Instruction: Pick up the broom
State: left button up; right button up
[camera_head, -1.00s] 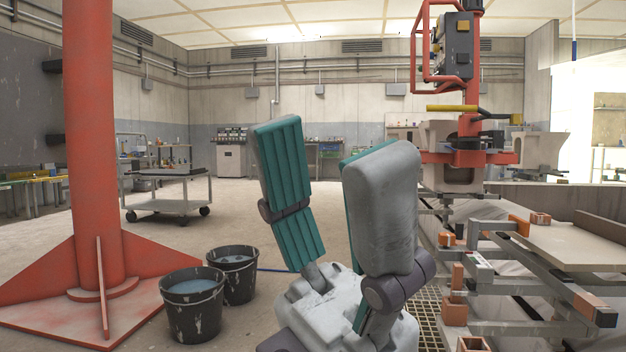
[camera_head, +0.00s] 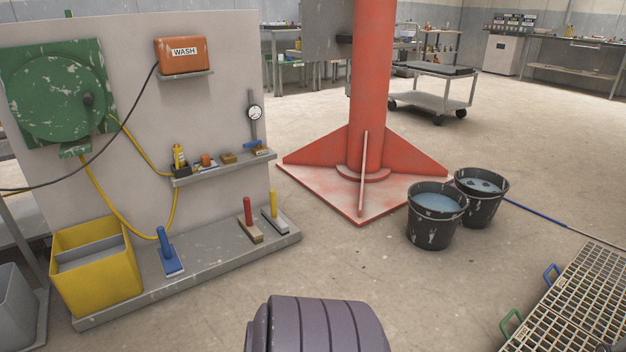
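A long thin pole (camera_head: 537,212), blue on its left part and pale on its right, lies on the floor to the right of the buckets and runs out of the right edge. It may be the broom's handle; no bristle head shows on it. Neither of my grippers is in view. Only a rounded dark purple-grey part of mine shows at the bottom middle.
Two black water buckets (camera_head: 435,235) stand beside the red column's base plate (camera_head: 330,192). A wash panel (camera_head: 215,115) with a yellow bin (camera_head: 95,292) and short-handled tools is at left. Metal grating (camera_head: 572,318) is at lower right. The middle floor is clear.

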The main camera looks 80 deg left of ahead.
aim_at(248, 216)
jog(key=u, duration=3.2)
